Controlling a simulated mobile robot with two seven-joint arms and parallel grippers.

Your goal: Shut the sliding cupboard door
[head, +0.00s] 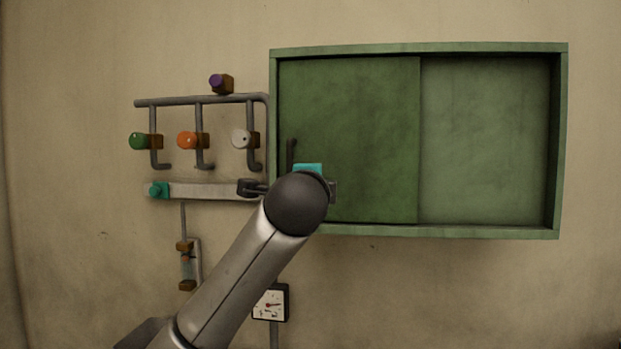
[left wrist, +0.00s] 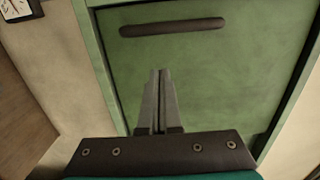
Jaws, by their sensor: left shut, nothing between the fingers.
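The green cupboard (head: 420,47) hangs on the wall in the head view. Its dark green sliding door (head: 385,140) stands at the left side of the frame. The right part is uncovered and shows a paler green panel inside. A dark bar handle (head: 291,152) stands upright near the door's left edge; the left wrist view shows this handle (left wrist: 172,27) ahead of the fingertips, apart from them. My left gripper (left wrist: 160,72) is shut and empty in front of the door; whether it touches the door I cannot tell.
Left of the cupboard are a grey pipe rack (head: 200,99) with coloured knobs, a pale bar with a teal knob (head: 158,189) and a small glass fitting (head: 186,265). A dial gauge (head: 270,303) is below my arm's wrist. The wall right of the cupboard is clear.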

